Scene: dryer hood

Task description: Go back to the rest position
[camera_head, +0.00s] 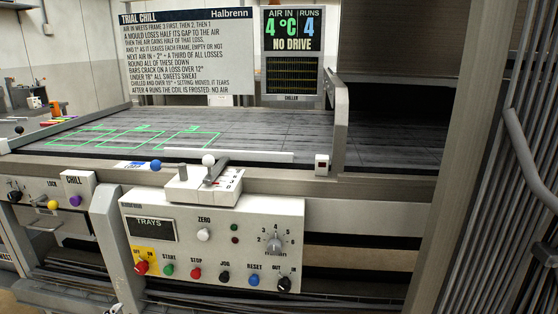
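Neither of my grippers is recognisable in the head view. The control panel (220,245) of the machine faces me, with a dark TRAYS display, round knobs and a red knob on a yellow plate (142,267). Above it, a lever with a white ball knob (208,160) stands on a small scaled box (200,190). The bed (265,133) behind is grey and slatted, with green outlined frames numbered 2 and 3 visible on it. I see no moulds in these frames.
A TRIAL CHILL sign (187,50) and a display (291,50) reading "4 °C", "4" and "NO DRIVE" stand behind the bed. A smaller CHILL panel (77,185) is at left. A metal post (465,150) and a curved grey bar (528,160) close the right side.

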